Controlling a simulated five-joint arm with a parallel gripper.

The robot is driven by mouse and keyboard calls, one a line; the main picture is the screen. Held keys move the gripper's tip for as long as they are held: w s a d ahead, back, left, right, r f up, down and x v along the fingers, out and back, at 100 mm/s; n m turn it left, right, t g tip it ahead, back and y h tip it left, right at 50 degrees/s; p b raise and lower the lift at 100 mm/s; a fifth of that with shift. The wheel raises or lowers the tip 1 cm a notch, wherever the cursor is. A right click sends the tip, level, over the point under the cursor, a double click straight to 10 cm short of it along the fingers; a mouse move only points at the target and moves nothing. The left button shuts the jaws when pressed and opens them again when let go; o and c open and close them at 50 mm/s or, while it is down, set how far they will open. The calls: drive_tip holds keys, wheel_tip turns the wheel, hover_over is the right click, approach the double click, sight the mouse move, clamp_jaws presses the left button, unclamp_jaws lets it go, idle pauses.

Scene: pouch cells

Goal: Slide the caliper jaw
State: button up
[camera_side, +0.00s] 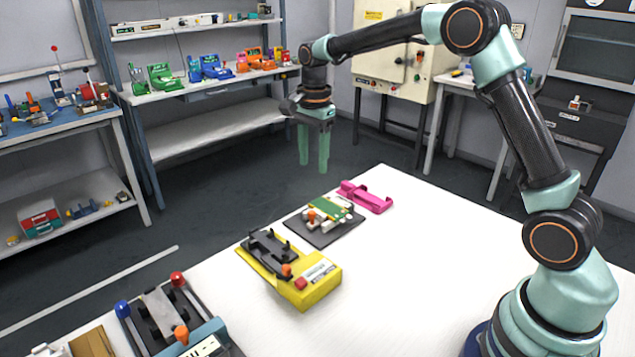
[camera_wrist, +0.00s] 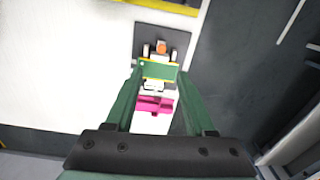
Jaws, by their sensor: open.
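My gripper (camera_side: 313,166) is open and empty, held in the air behind the far end of the white table. In the wrist view, my gripper's fingers (camera_wrist: 160,73) stand either side of the green board in the picture, well above it. A yellow device (camera_side: 318,285) with a black top part (camera_side: 270,248) and an orange knob (camera_side: 287,270) sits on the table. Behind it, a dark plate (camera_side: 322,238) carries a small fixture with a green board (camera_side: 330,211) and orange knob (camera_side: 311,216). I cannot tell which part is the caliper jaw.
A pink holder (camera_side: 366,197) lies at the table's far end, also in the wrist view (camera_wrist: 153,105). A blue fixture (camera_side: 205,335) with red and blue knobs stands at the near left. The white table's (camera_side: 430,270) right side is clear. Shelves line the walls.

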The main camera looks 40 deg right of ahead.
sight(312, 212)
drive_tip(key=shift+m, duration=0.5)
drive_tip(key=f, duration=1.3)
drive_tip(key=shift+w+d+f, duration=0.1)
drive_tip(key=shift+w+f, duration=0.25)
drive_tip(key=shift+w, duration=0.05)
clamp_jaws()
idle(0.4)
